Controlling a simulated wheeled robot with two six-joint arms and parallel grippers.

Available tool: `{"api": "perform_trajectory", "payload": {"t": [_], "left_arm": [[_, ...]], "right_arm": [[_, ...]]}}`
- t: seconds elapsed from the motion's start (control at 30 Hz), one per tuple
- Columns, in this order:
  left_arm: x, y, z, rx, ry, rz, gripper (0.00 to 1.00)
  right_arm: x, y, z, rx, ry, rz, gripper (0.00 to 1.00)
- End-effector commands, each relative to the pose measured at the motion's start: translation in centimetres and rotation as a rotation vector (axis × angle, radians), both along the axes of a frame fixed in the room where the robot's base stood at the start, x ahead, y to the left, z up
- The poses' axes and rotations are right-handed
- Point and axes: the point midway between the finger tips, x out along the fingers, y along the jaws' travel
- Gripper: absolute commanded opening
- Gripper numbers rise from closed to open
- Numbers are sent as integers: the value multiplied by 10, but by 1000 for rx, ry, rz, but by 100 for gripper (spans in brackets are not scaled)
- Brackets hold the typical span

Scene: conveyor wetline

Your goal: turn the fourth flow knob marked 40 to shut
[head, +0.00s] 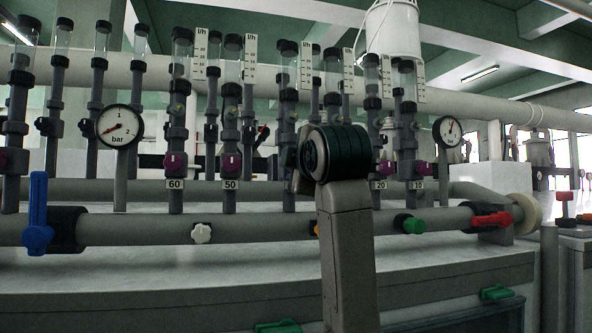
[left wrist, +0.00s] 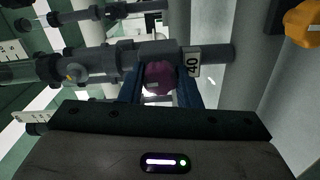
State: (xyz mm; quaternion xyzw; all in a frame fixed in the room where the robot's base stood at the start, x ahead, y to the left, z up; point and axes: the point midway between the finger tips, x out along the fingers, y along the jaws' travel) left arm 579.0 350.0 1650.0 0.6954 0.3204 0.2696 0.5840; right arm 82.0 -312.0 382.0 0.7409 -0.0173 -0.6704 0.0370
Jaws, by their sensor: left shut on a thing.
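The flow knob marked 40 (left wrist: 160,75) is purple and round, on a grey vertical flow tube that lies sideways in the left wrist view. Its white label 40 (left wrist: 193,64) is beside it on the tube. My left gripper (left wrist: 160,88) has its two blue fingers on either side of the knob and is shut on it. A small pale mark shows on the knob, but its turn position is unclear. In the head view my arm's wrist hides this knob and the gripper. My right gripper is in neither view.
Similar purple knobs marked 60 (head: 175,163), 50 (head: 230,163), 20 (head: 381,169) and 10 (head: 418,169) stand along the row. Gauges (head: 119,126) (head: 447,131) flank it. A blue lever (head: 38,215), white knob (head: 201,233), green knob (head: 413,225) and red handle (head: 492,219) are on the lower pipe.

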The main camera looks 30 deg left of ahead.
Motion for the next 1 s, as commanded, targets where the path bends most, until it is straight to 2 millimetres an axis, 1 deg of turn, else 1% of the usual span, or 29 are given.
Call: {"api": "perform_trajectory", "payload": {"t": [0.2,0.67,0.7,0.8,1.0], "left_arm": [[0,0,-1,34,42,-1,7],[0,0,-1,41,53,0,7],[0,0,-1,41,53,0,34],[0,0,-1,42,52,-1,52],[0,0,-1,41,51,0,52]], "right_arm": [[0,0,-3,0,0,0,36],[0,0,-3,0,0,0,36],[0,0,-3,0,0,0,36],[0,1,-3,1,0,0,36],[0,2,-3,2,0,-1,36]]}}
